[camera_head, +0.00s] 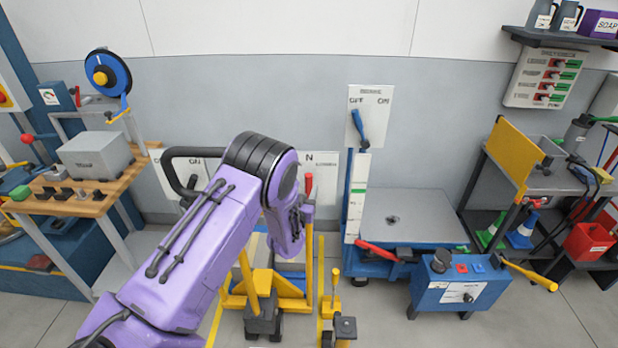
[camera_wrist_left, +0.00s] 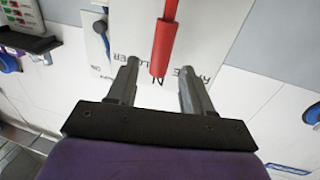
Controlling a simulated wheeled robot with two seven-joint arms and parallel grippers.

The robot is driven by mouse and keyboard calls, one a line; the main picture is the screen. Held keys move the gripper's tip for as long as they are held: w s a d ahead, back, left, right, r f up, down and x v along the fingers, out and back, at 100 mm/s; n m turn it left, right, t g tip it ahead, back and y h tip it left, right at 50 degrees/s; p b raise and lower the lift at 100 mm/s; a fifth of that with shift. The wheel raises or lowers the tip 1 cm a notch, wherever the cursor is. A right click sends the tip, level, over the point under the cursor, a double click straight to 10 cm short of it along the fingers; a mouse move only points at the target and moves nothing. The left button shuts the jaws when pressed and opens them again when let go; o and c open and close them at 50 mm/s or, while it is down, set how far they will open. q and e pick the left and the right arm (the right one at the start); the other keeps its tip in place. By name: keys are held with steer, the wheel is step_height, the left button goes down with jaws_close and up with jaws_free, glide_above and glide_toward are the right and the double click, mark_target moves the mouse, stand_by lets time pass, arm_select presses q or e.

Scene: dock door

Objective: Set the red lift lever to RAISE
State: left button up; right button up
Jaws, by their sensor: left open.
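The red lift lever (camera_head: 308,183) stands about upright in front of a white panel (camera_head: 326,185), its tip under the letter N. In the left wrist view the lever (camera_wrist_left: 164,40) comes in from the top, and its end lies near the N. LOWER and a partly hidden RAISE are printed on either side. My left gripper (camera_wrist_left: 158,72) is open, with one finger on each side of the lever's end and gaps showing. In the head view my purple left arm hides its fingers and part of the panel. My right gripper is not in view.
Right of the panel, a blue lift table (camera_head: 410,210) has a red handle (camera_head: 378,252) and a blue OFF/ON switch (camera_head: 357,128) above it. A blue control box (camera_head: 460,290) stands in front. A yellow stand (camera_head: 262,290) is below my wrist. A workbench (camera_head: 75,200) stands left.

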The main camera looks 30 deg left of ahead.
mark_target(308, 183)
arm_select(q)
steer(key=p+x, duration=0.1)
steer(key=x, duration=0.4)
steer(key=shift+w+a, duration=0.15)
steer(key=shift+w, duration=0.15)
jaws_close()
steer(key=shift+f, duration=0.1)
